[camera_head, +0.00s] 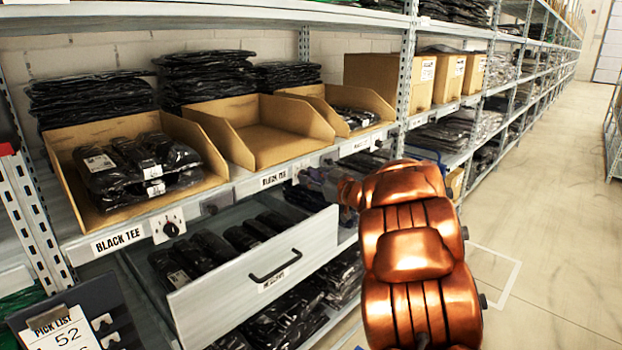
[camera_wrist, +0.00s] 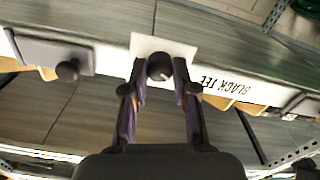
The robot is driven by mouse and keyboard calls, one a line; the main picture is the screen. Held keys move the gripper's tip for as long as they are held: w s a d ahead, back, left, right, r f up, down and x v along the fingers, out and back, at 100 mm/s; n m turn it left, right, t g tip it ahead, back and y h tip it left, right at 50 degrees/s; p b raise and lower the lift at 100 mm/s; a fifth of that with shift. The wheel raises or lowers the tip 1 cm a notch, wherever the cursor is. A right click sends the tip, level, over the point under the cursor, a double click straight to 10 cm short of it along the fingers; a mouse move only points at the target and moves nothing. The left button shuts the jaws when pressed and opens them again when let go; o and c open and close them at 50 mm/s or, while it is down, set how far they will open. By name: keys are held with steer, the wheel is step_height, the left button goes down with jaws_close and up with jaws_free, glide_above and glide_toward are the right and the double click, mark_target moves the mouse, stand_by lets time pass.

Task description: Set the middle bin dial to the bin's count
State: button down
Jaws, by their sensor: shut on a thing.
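The middle bin (camera_head: 262,130) is an open cardboard bin on the shelf, and it looks empty inside. Its dial (camera_head: 301,168) sits on a white plate on the shelf edge, right of a label reading BLACK TEE (camera_head: 273,178). My gripper (camera_head: 318,184) is at this dial, partly hidden behind my copper arm. In the wrist view, my gripper (camera_wrist: 160,76) is shut on the dial's dark round knob (camera_wrist: 160,65), one finger on each side. The white plate (camera_wrist: 146,42) shows behind it. The dial's marks and setting cannot be read.
The left bin (camera_head: 190,135) holds black packages, with its own dial (camera_head: 170,226) below. The right bin (camera_head: 345,104) holds some packages. Below, an open drawer (camera_head: 245,283) of dark packages juts out. A pick list (camera_head: 60,332) showing 52 is at lower left. Aisle floor at right is clear.

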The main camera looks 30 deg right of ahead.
steer(key=shift+n+b, duration=0.6)
steer(key=shift+n, duration=1.3)
steer(key=c, duration=0.9)
jaws_free()
steer(key=v, duration=1.2)
